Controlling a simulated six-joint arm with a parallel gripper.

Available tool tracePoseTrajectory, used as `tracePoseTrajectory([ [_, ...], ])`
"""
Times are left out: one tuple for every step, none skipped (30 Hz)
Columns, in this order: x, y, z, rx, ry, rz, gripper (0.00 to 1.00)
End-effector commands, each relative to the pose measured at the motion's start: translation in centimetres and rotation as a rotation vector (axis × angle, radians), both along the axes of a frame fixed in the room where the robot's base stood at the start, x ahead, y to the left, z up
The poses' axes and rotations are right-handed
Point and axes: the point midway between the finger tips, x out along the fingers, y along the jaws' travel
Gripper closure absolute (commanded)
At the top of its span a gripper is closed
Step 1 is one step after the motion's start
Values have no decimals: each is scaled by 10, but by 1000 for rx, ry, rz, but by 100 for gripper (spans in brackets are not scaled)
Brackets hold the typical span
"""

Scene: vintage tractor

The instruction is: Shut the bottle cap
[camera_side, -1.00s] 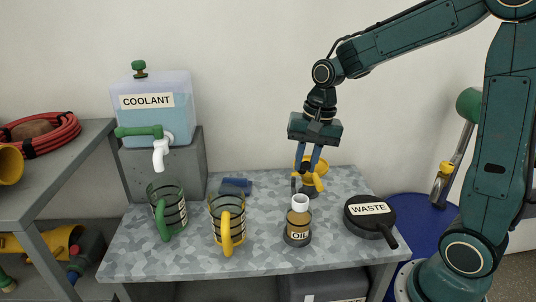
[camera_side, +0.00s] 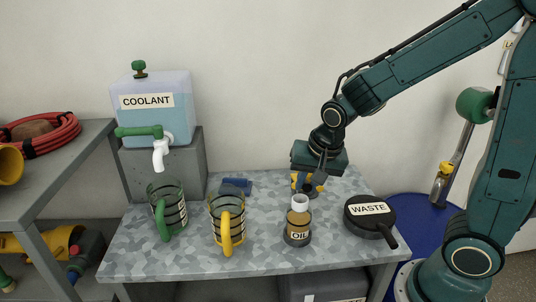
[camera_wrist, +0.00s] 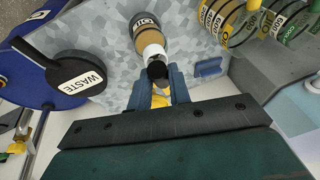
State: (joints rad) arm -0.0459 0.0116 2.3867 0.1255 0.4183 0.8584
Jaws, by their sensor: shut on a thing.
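The oil bottle (camera_side: 299,225) stands upright near the front right of the table, amber with a white neck (camera_side: 299,202) and a black base. In the wrist view its white neck (camera_wrist: 150,42) points toward my gripper. The fingers are shut on the dark bottle cap (camera_wrist: 157,69), close beside the neck. A yellow part (camera_wrist: 160,100) shows between the fingers; I cannot tell whether it belongs to the cap.
A black waste pan (camera_side: 368,214) stands right of the bottle. Yellow (camera_side: 227,220) and green (camera_side: 168,212) mugs stand to the left. A blue block (camera_side: 235,187) lies at the back. The coolant tank (camera_side: 155,108) is at the back left. Bare tabletop (camera_side: 270,215) lies left of the bottle.

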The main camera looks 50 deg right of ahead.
Motion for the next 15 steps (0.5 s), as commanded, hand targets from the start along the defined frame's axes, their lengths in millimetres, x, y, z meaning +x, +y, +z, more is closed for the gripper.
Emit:
tracePoseTrajectory([
  [-1,3,-4,-11,-10,7,100],
  [-2,4,-6,-18,-17,7,100],
  [-3,5,-8,-29,-28,7,100],
  [-3,5,-9,-36,-36,6,100],
  [-4,6,-11,-42,-42,8,100],
  [-5,6,-12,-50,-51,7,100],
  [-5,6,-13,-56,-56,8,100],
  [-5,6,-13,-60,-61,8,100],
  [-5,7,-14,-63,-65,9,100],
  [-5,6,-14,-65,-67,8,100],
  [-6,6,-14,-66,-68,8,100],
  [-6,6,-14,-68,-70,7,100],
  [-5,6,-14,-68,-70,7,100],
  [-5,6,-14,-67,-71,7,100],
  [-5,6,-14,-67,-71,7,100],
])
